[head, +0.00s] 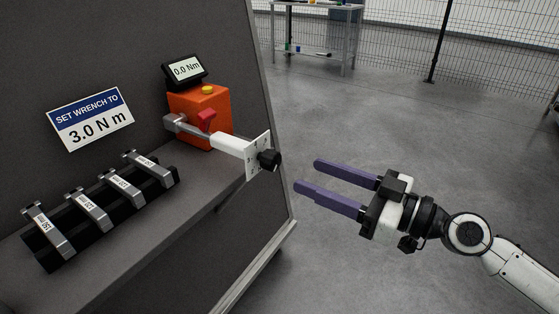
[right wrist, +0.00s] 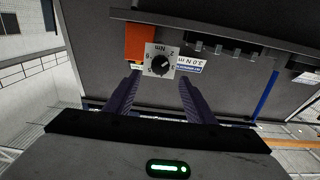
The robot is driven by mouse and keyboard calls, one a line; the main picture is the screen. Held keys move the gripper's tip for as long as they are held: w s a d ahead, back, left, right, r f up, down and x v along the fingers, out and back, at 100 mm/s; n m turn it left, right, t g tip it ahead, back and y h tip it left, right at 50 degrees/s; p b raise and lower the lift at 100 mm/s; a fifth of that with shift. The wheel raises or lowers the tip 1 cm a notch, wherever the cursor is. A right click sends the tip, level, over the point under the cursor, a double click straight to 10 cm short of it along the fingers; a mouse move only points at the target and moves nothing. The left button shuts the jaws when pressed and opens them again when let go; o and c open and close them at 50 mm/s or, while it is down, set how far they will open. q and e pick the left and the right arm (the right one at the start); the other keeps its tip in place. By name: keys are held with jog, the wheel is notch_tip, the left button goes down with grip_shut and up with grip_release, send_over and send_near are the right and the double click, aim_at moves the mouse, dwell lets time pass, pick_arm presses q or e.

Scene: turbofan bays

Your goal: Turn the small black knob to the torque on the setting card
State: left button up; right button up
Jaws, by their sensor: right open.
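The small black knob (head: 269,160) sits on a white dial plate (head: 256,153) at the end of a white wrench handle (head: 230,144). In the right wrist view the knob (right wrist: 160,65) is on the plate with numbers around it and "Nm" above. The setting card (head: 91,118) reads "SET WRENCH TO 3.0 N m". My right gripper (head: 305,175) is open and empty, to the right of the knob and apart from it, its fingers pointing at it. My left gripper is not in view.
An orange unit (head: 200,115) with a red lever carries a display (head: 185,70) reading 0.0 Nm. A black rack (head: 105,215) with several labelled metal pieces lies on the shelf at left. The floor right of the bench is clear; a wire fence stands behind.

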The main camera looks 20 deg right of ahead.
aim_at(277, 163)
jog(key=p+x, duration=0.4)
jog(key=x, duration=0.3)
jog(key=shift+w+a+r+p, duration=0.15)
jog(key=shift+w+a+p, duration=0.1)
jog(key=shift+w+p, duration=0.1)
jog(key=shift+w+a, duration=0.35)
jog(key=shift+w, duration=0.05)
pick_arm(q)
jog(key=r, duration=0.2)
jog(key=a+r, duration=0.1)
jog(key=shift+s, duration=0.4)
pick_arm(e)
jog(key=c, duration=1.1)
